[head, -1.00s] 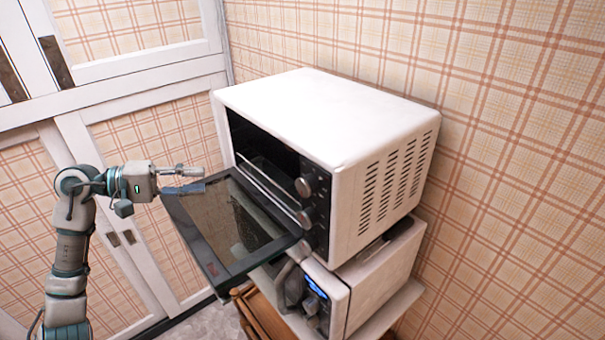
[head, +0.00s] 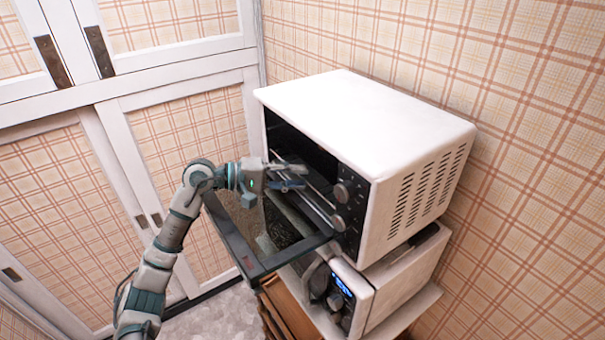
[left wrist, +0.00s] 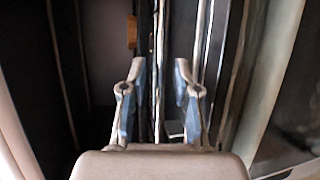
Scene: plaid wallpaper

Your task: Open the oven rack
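The white toaster oven (head: 370,115) stands with its dark glass door (head: 255,235) folded down. The metal oven rack (head: 318,207) shows as thin bars across the oven's opening; its bars also run up the left wrist view (left wrist: 158,40). My left gripper (head: 297,174) is at the oven's opening, above the lowered door. In the left wrist view its two blue-padded fingers (left wrist: 160,75) are apart, with thin rack bars showing between them. I cannot tell whether the fingers touch the rack. My right gripper is not in view.
Knobs (head: 341,192) line the oven's right front side. A second white appliance (head: 385,290) with a lit blue display stands below it on a shelf (head: 410,312). White cabinet doors (head: 110,120) stand to the left. The floor (head: 215,322) shows at the bottom.

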